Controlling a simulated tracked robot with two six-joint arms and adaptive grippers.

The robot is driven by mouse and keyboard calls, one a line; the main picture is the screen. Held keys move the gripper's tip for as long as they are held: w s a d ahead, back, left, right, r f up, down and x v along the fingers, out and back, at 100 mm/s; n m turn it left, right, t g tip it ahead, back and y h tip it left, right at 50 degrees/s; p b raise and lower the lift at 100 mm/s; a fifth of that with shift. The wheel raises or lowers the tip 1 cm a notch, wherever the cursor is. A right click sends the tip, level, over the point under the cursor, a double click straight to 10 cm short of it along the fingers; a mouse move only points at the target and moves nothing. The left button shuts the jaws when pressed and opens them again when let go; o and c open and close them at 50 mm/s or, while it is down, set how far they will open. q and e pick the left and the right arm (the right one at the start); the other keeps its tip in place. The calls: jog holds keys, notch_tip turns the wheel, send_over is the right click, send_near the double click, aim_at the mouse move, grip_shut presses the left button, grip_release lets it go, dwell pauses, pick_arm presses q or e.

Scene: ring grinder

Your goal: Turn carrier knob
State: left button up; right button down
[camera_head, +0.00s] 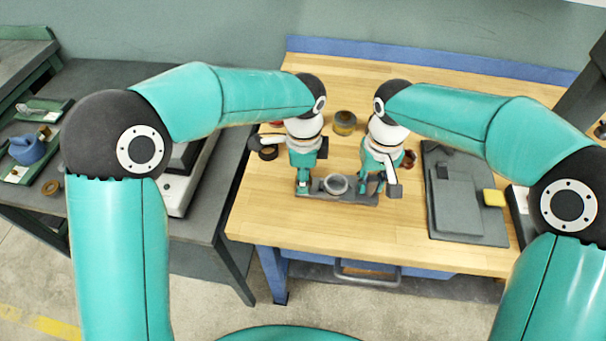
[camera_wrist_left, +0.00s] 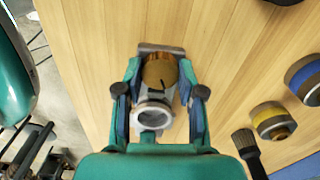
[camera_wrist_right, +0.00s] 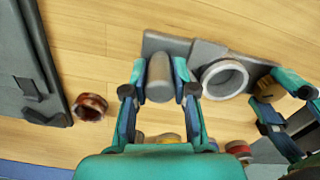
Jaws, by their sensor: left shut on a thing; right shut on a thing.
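A grey fixture (camera_head: 345,198) with an upright grey ring (camera_head: 336,184) sits near the middle of the wooden table. A brown knob (camera_wrist_left: 158,73) with a dark mark is at one end of the fixture. My left gripper (camera_head: 303,187) is shut on this knob, with a finger on each side. A grey cylinder (camera_wrist_right: 160,78) is at the other end, beside the ring (camera_wrist_right: 224,78). My right gripper (camera_head: 373,187) is shut on this cylinder. In the head view the fingers largely hide both the knob and the cylinder.
A dark grey board (camera_head: 455,205) with a yellow block (camera_head: 493,198) lies to the right on the table. A reddish-brown ring (camera_wrist_right: 89,107) and a brush (camera_wrist_left: 247,146) are nearby. The table's front is clear.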

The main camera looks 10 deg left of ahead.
pick_arm(q)
jog(key=n, duration=0.4)
jog(key=shift+n, duration=0.3)
jog(key=n, duration=0.3)
jog(key=shift+n, duration=0.4)
jog(key=n, duration=1.1)
jog(key=shift+n, duration=0.4)
jog(key=n, duration=0.4)
jog(key=shift+f, duration=0.1)
pick_arm(e)
jog(key=shift+s+r, duration=0.1)
pick_arm(q)
jog(key=n, duration=0.4)
jog(key=shift+s+n, duration=0.15)
jog(key=shift+n, duration=1.65)
jog(key=shift+a, duration=0.1)
